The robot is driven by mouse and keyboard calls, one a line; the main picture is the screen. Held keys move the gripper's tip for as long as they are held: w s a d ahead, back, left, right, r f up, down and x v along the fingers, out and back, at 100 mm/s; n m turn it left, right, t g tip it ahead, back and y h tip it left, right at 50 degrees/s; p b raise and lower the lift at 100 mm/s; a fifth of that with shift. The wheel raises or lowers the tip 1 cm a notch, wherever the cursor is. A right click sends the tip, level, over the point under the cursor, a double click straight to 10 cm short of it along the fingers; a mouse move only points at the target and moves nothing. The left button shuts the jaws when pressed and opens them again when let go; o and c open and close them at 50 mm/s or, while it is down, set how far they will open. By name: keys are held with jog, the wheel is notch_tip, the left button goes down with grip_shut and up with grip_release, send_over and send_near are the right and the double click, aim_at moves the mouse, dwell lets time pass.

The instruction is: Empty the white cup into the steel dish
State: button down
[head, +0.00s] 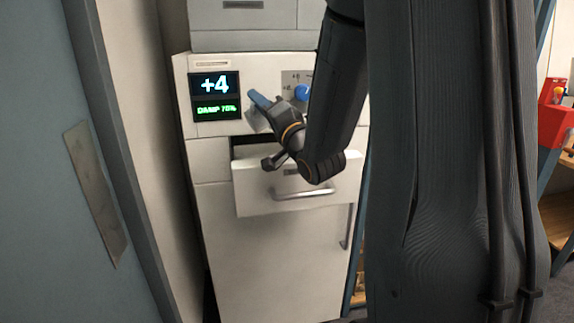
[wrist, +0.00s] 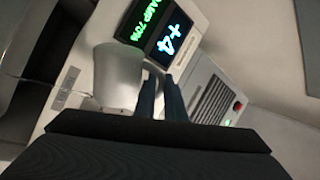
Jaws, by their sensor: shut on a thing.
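My gripper (head: 262,101) is in front of the white cabinet, above its pulled-out drawer. In the head view, the cup (head: 257,119) is a small pale shape below the fingertips, mostly lost against the cabinet. The cup looks tilted in the wrist view, but its true lean and contents cannot be told. I cannot make out the steel dish in either view.
The white drawer (head: 255,198) stands partly open below my gripper; its inside is dark. The panel has a lit display (head: 215,95) reading +4 and a damp figure, and a blue knob (head: 302,92). A blue-grey door (head: 45,200) is at the left.

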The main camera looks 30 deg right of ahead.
jog(key=shift+d+f+m+h, duration=0.2)
jog(key=shift+d+m+h, duration=0.25)
jog(key=shift+m, duration=0.45)
jog(key=shift+s+d+r+m+t+h+p, duration=0.1)
jog(key=shift+d+r+m+t+h+p, duration=0.15)
jog(key=shift+d+m, duration=0.35)
jog(key=shift+d+r+m+t+h+p, duration=0.1)
jog(key=shift+d+r+m+h+p, duration=0.1)
jog(key=shift+d+m+p, duration=0.3)
jog(key=shift+d, duration=0.15)
jog(key=shift+s+f+m, duration=0.1)
jog(key=shift+f+m, duration=0.05)
jog(key=shift+m, duration=0.25)
jog(key=shift+d+f+m+h, duration=0.3)
jog(key=shift+m+h, duration=0.3)
jog(key=shift+m, duration=0.3)
jog(key=shift+d+r+m+h, duration=0.15)
jog(key=shift+m+h, duration=0.25)
jog(key=shift+m, duration=0.2)
